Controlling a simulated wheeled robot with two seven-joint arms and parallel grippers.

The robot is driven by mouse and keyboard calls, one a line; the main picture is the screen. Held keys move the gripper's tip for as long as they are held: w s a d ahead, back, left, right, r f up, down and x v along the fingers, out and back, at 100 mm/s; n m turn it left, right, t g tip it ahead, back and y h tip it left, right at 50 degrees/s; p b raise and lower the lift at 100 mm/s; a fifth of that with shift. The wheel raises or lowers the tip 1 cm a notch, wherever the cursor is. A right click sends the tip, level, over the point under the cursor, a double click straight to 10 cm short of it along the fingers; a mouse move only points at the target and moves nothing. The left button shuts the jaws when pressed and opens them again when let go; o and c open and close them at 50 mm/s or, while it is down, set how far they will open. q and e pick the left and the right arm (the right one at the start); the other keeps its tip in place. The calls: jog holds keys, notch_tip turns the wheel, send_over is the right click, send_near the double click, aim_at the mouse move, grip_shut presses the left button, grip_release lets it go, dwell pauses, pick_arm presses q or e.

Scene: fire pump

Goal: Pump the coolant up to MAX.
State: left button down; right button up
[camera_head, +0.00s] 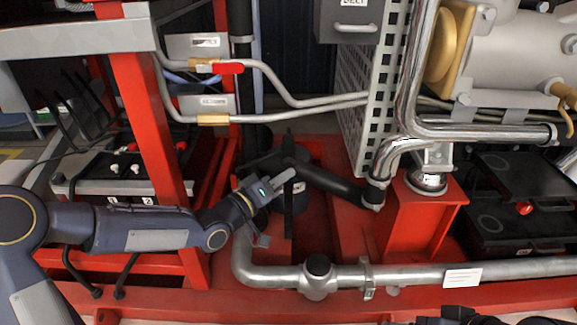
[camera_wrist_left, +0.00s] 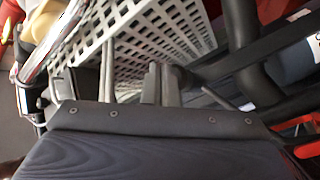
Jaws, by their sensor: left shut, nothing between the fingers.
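My left gripper (camera_head: 284,179) comes in from the left in the head view, its fingers together and empty. The fingers (camera_wrist_left: 155,82) show in the middle of the wrist view, in front of the perforated panel. In the head view the gripper is beside a dark cylinder (camera_head: 299,200) with a pale label, partly hidden by it. A dark upright rod (camera_head: 289,140) stands just behind. Whether the fingers touch either one I cannot tell. I cannot make out a pump handle, a coolant level or a MAX mark for certain. My right gripper does not show clearly.
A thick black pipe (camera_head: 335,183) runs right from the cylinder. A metal pipe (camera_head: 410,274) crosses the front of the red frame. A red post (camera_head: 150,120) stands at left. A perforated panel (camera_head: 358,95) and a red valve lever (camera_head: 228,67) are behind.

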pick_arm(q)
jog(key=shift+w, duration=0.15)
jog(key=shift+w, duration=0.3)
jog(key=shift+w+p, duration=0.3)
jog(key=shift+w, duration=0.7)
dwell(1.2)
jog(key=shift+s+b, duration=0.35)
jog(key=shift+s, duration=1.05)
jog(key=s+b, duration=0.1)
jog(key=s, duration=0.4)
